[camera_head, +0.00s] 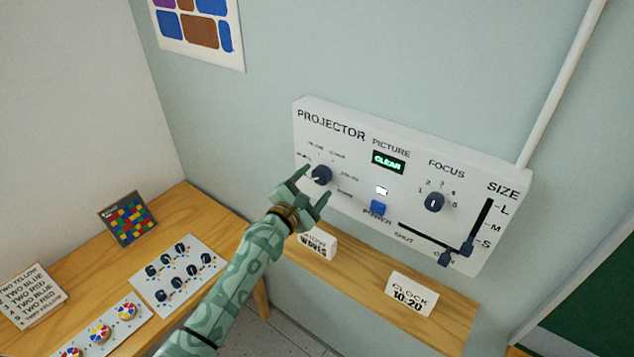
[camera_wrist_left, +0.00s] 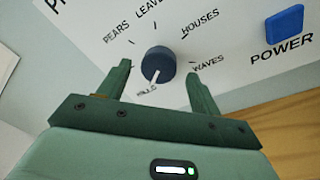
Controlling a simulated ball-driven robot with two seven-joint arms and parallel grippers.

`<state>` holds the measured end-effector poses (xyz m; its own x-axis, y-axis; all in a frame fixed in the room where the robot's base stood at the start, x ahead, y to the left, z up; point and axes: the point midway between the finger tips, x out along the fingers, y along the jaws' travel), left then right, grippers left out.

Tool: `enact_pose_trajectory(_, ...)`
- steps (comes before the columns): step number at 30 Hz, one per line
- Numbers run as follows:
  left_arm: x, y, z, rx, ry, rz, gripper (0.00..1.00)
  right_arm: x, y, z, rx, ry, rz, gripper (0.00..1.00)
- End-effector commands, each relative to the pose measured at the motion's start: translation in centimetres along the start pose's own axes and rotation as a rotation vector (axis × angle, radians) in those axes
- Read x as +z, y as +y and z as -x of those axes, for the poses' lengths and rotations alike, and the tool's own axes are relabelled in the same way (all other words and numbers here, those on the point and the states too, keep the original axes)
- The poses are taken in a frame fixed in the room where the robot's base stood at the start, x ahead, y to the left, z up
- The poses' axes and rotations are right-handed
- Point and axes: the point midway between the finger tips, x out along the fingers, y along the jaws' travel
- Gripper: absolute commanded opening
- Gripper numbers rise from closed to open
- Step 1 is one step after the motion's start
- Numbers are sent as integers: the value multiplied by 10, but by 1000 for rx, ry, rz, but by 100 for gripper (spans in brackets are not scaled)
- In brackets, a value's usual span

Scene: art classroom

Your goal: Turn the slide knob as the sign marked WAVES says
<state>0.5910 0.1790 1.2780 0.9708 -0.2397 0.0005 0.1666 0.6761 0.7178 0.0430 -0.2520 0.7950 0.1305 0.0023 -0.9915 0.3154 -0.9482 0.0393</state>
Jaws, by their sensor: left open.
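The slide knob (camera_head: 321,175) is a dark blue dial on the white projector panel. In the left wrist view the knob (camera_wrist_left: 158,62) has PEARS, LEAVES, HOUSES, WAVES and a partly blurred label, apparently HILLS, around it. Its white pointer line points down, slightly left, toward that blurred label. My left gripper (camera_head: 311,184) is open. In the wrist view its fingertips (camera_wrist_left: 159,70) stand on either side of the knob; I cannot tell whether they touch it. The sign marked WAVES (camera_head: 316,246) stands on the wooden ledge, its upper line partly hidden. My right gripper is out of view.
The panel also has a blue POWER button (camera_head: 378,208), a focus knob (camera_head: 435,202), a size slider (camera_head: 467,247) and a green CLEAR display (camera_head: 388,161). A CLOCK 10:20 sign (camera_head: 411,294) stands on the ledge. A wooden table (camera_head: 180,222) with knob boards is at left.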

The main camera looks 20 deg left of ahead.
Motion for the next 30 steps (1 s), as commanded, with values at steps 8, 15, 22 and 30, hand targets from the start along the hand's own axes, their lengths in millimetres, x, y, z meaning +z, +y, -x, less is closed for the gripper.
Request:
enact_pose_trajectory(8, 0, 0, -20, 0, 1, -1, 64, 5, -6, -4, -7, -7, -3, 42)
enact_pose_trajectory(15, 0, 0, -20, 0, 1, -1, 56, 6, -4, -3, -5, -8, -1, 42)
enact_pose_trajectory(22, 0, 0, -19, -1, 1, -1, 20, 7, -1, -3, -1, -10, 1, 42)
enact_pose_trajectory(30, -1, -1, -19, 2, -2, -40, 20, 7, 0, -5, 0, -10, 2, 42)
